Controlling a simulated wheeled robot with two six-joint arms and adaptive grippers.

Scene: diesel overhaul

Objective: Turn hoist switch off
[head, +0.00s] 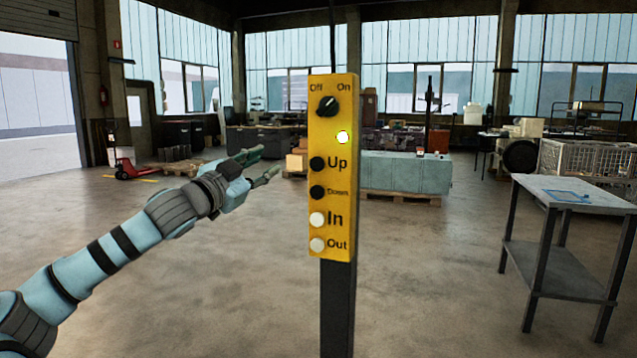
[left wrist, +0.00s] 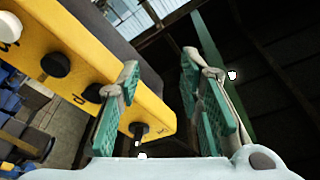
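The hoist control box (head: 333,200) is a yellow upright panel on a dark post in the middle of the head view. Its black rotary switch (head: 328,106) is at the top, under the words Off and On, with its white mark pointing up and right toward On. A lit lamp (head: 343,137) is below it. My left gripper (head: 269,162) is open and empty, left of the box and apart from the switch. In the left wrist view the open fingers (left wrist: 160,68) show with the yellow box (left wrist: 95,50) at the left, partly hidden by one finger. My right gripper is not in view.
Black Up (head: 317,163) and Down buttons and white In and Out buttons run down the panel below the lamp. A grey metal table (head: 575,190) stands at the right. A red pallet jack (head: 130,170) is at the far left. The floor around the post is clear.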

